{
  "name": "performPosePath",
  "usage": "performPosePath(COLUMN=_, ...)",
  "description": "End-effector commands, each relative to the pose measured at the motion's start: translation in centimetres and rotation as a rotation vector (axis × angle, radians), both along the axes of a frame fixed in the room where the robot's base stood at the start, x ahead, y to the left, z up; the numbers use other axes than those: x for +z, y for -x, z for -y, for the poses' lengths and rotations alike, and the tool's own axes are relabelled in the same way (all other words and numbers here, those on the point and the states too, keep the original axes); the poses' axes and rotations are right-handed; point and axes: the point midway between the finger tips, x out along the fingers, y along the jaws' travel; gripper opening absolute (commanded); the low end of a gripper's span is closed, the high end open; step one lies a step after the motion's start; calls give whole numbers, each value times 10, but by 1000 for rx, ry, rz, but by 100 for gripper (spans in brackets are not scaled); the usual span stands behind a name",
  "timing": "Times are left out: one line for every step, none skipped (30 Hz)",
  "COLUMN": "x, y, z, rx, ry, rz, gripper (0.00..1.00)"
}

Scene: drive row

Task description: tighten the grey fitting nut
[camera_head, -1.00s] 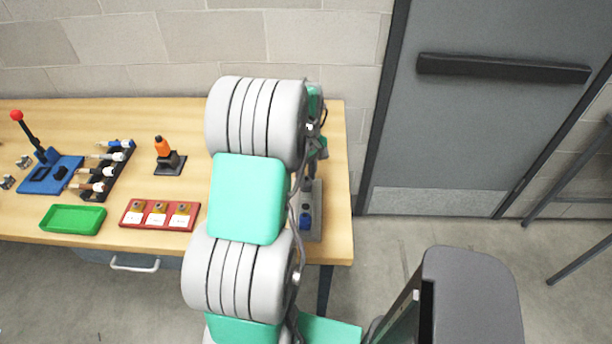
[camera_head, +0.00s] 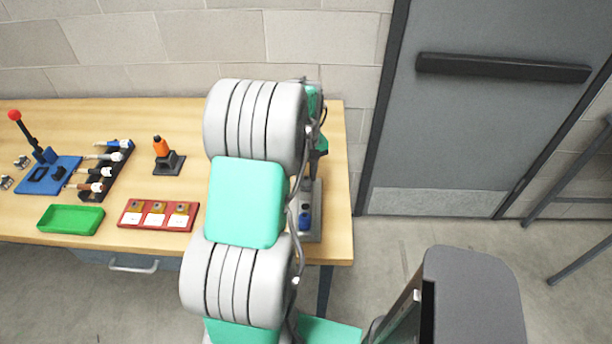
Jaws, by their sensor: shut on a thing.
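On the right end of the bench, a grey fixture plate (camera_head: 315,225) shows in part beside my arm, with a blue part (camera_head: 305,215) on it. A small dark grey piece shows just above the blue part. It is too small to tell whether it is the grey fitting nut. My own arm, in light grey and green, stands in front and covers much of this fixture.
Left on the wooden bench are a blue base with a red-knobbed lever (camera_head: 40,140), a black rack of tools (camera_head: 115,175), an orange-topped holder (camera_head: 165,160), a green tray (camera_head: 71,220) and a red three-slot tray (camera_head: 158,216). A grey door (camera_head: 500,130) stands at right.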

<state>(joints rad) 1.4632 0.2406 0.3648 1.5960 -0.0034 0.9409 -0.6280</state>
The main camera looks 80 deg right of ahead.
Motion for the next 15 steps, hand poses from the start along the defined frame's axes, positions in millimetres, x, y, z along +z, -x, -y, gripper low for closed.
performPosePath(x=0, y=0, z=-1, rx=1, ry=-3, rz=0, gripper=30)
performPosePath(x=0, y=0, z=-1, rx=1, ry=-3, rz=0, gripper=33)
performPosePath(x=0, y=0, z=-1, rx=1, ry=-2, rz=-1, gripper=36)
performPosePath(x=0, y=0, z=-1, rx=2, ry=-2, rz=-1, gripper=38)
performPosePath(x=0, y=0, z=-1, rx=2, ry=-2, rz=-1, gripper=41)
performPosePath(x=0, y=0, z=0, rx=2, ry=-1, rz=0, gripper=44)
performPosePath(x=0, y=0, z=0, rx=2, ry=-1, rz=0, gripper=46)
performPosePath(x=0, y=0, z=0, rx=2, ry=-1, rz=0, gripper=49)
performPosePath(x=0, y=0, z=0, rx=2, ry=-1, rz=0, gripper=51)
performPosePath(x=0, y=0, z=0, rx=2, ry=-1, rz=0, gripper=51)
performPosePath(x=0, y=0, z=0, rx=2, ry=-1, rz=0, gripper=51)
performPosePath(x=0, y=0, z=0, rx=2, ry=-1, rz=0, gripper=51)
performPosePath(x=0, y=0, z=0, rx=2, ry=-1, rz=0, gripper=51)
performPosePath(x=0, y=0, z=0, rx=2, ry=-1, rz=0, gripper=51)
performPosePath(x=0, y=0, z=0, rx=2, ry=-1, rz=0, gripper=51)
